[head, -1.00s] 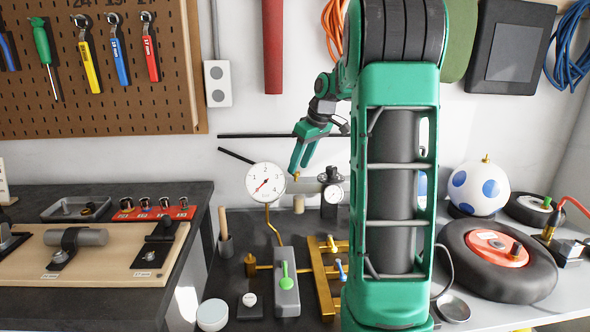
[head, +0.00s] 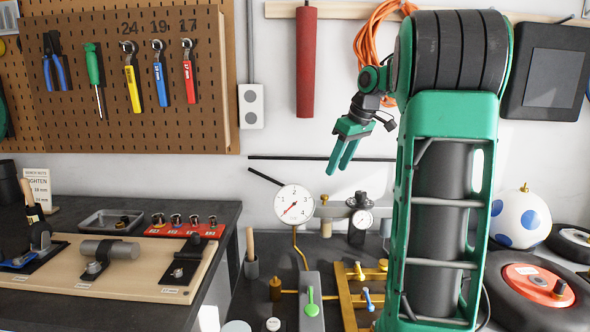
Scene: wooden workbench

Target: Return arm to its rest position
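My gripper (head: 344,166) hangs from my green arm in the middle of the head view, its two green fingers pointing down and to the left. The fingers look slightly apart with nothing seen between them, but the side angle hides the exact gap. The gripper is in the air in front of the white wall, above and right of a round pressure gauge (head: 294,204) in the picture. It appears to touch nothing. My arm is folded, with its upper links rising on the right of the view.
A pegboard (head: 120,125) with wrenches, pliers and a screwdriver hangs at left. A wooden board (head: 130,270) with clamped parts lies on the left bench.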

